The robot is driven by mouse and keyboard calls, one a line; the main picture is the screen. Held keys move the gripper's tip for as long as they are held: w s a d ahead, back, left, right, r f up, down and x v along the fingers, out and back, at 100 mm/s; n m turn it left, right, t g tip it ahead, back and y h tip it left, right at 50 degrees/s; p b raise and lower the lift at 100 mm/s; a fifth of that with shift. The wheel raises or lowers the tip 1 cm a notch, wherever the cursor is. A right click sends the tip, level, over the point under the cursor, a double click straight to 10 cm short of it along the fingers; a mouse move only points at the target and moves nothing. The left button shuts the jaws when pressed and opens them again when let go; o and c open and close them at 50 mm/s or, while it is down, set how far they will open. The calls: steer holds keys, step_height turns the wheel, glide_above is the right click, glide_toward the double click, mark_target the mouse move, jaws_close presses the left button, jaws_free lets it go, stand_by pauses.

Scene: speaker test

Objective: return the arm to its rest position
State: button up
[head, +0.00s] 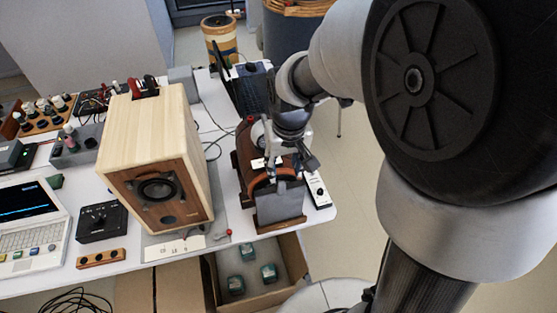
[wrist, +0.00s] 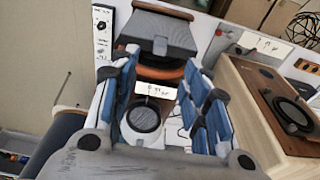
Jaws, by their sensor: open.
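My gripper (head: 288,160) is at the end of my arm, which reaches in from the right over the right end of the white table. In the wrist view my gripper (wrist: 157,70) has its blue-padded fingers spread apart, with nothing held between them. Below it is a brown device (head: 246,160) with an orange ring and a dark grey front piece; the ring (wrist: 160,72) and grey piece (wrist: 160,32) also show in the wrist view. A white unit with a round grey disc (wrist: 143,118) shows between the fingers. Whether the fingers touch anything is unclear.
A wooden speaker box (head: 152,130) stands left of my gripper. A narrow white panel (head: 317,190) lies to its right. A dark laptop (head: 250,90) is behind. An open carton (head: 262,292) with green-topped items is below the table's front edge. Floor right of the table is clear.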

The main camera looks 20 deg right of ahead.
steer(key=s+r+t, duration=0.1)
steer(key=s+r, duration=0.4)
steer(key=s, duration=0.4)
steer(key=s+r+t, duration=0.1)
steer(key=s+r, duration=0.5)
steer(key=s, duration=0.3)
steer(key=shift+r+t, duration=0.15)
steer(key=shift+t, duration=0.25)
